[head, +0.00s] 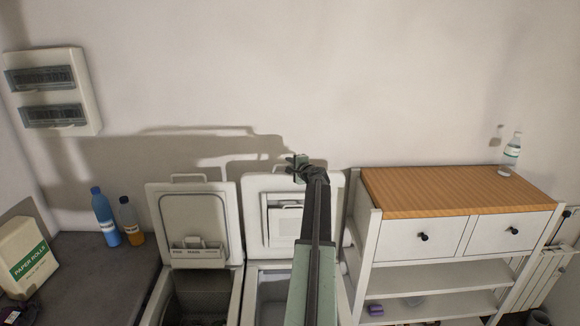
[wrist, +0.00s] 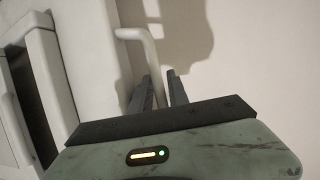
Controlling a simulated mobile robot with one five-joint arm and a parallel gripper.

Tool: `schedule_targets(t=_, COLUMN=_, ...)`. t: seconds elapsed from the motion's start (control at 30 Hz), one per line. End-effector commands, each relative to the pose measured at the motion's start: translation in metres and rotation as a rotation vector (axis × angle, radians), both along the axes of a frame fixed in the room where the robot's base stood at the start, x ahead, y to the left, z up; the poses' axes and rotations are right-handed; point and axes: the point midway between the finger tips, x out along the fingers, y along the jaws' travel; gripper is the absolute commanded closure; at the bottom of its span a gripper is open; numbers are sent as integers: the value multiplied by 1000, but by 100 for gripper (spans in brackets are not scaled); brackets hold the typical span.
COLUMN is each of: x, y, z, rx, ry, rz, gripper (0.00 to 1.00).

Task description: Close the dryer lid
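Two white toploaders stand side by side with raised lids. The left lid (head: 195,213) has a compartment marked for pre and main wash inside. The right lid (head: 253,222), which looks like the dryer's, has a framed panel inside. It stands upright near the wall, partly hidden by my arm. My gripper (head: 301,166) is at its top edge. In the wrist view, my gripper (wrist: 161,73) has its two dark fingers apart. The lid's white bar handle (wrist: 148,48) runs down towards the gap between them; I cannot tell whether they touch it.
A wood-topped cabinet (head: 455,190) stands close on the right, with a bottle (head: 511,154) on it. A dark counter (head: 95,262) on the left holds a blue bottle (head: 105,216), an amber bottle (head: 131,221) and a paper-rolls box (head: 27,258). The wall is close behind the lids.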

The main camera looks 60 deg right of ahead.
Motion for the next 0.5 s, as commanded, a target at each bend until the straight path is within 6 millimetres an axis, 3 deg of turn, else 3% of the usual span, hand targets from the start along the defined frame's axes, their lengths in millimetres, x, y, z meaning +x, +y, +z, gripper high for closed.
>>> schedule_targets(t=0.27, x=6, y=-2, z=-1, rx=-1, ry=1, rz=0, gripper=79)
schedule_targets(t=0.33, x=6, y=-2, z=-1, rx=-1, ry=0, rz=1, gripper=99)
schedule_targets(t=0.5, x=6, y=-2, z=-1, rx=-1, ry=0, rz=1, gripper=100)
